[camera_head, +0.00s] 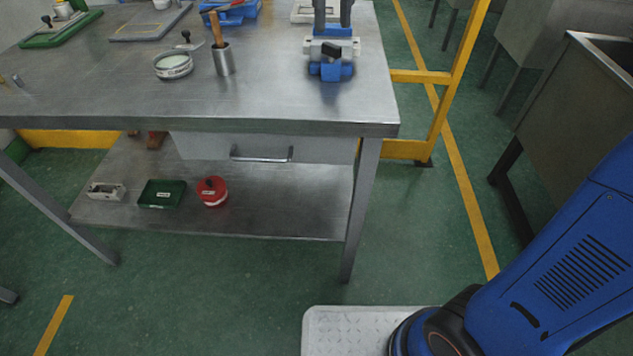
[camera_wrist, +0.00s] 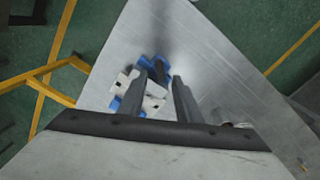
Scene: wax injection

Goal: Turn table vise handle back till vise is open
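The blue and white table vise (camera_head: 333,70) stands near the right end of the metal table in the head view. It also shows in the wrist view (camera_wrist: 153,103), partly covered by my fingers. A black part (camera_head: 331,52), perhaps its handle, shows on its near side. My gripper (camera_head: 333,22) reaches down from the top edge of the head view, with two dark fingers at the vise. In the wrist view the fingers (camera_wrist: 167,72) stand apart with a gap between them. I cannot tell whether they touch the handle, or how far apart the jaws are.
The metal table (camera_head: 280,100) also holds a cup with a wooden-handled tool (camera_head: 223,60), a round container (camera_head: 174,66) and trays to the left. A yellow frame (camera_head: 450,75) stands just right of the table. A lower shelf (camera_head: 270,205) carries small boxes.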

